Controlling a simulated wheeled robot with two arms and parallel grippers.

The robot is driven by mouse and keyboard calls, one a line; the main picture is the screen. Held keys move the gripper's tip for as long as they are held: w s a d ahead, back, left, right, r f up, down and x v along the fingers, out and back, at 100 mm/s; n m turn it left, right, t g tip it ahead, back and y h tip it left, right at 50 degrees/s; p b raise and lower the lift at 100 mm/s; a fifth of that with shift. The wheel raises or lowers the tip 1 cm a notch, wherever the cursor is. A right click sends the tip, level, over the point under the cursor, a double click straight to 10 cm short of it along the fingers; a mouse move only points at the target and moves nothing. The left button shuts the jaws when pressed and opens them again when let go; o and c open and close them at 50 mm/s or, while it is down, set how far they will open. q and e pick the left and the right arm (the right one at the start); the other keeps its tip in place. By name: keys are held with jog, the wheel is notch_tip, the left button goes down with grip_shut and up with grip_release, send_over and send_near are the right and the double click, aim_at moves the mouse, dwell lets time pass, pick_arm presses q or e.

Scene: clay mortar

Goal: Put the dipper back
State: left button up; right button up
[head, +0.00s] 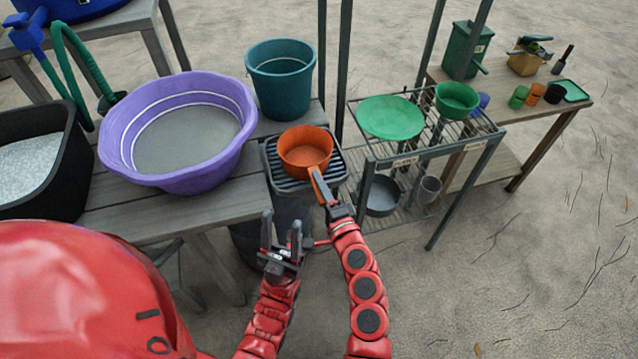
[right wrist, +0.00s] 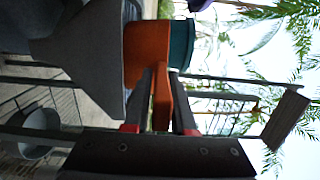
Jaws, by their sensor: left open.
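The orange dipper (head: 305,146) is upright on or just above a dark ribbed drain tray (head: 338,177) at the right end of the wooden bench. I cannot tell for sure whether it touches the tray. Its handle points toward me. My right gripper (head: 331,204) is shut on the handle; the right wrist view shows the dipper's bowl (right wrist: 147,48) beyond the fingers, with the handle (right wrist: 162,95) between them. My left gripper (head: 281,234) is open and empty, lower and to the left, in front of the bench.
A purple basin (head: 185,175) with grey contents and a teal bucket (head: 281,82) stand on the bench. A metal rack (head: 372,160) with a green plate (head: 390,117) and green bowl (head: 457,99) stands close on the right. A black tub (head: 75,150) is at far left.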

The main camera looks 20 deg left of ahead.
jog(key=shift+o, duration=1.4)
jog(key=shift+r, duration=0.15)
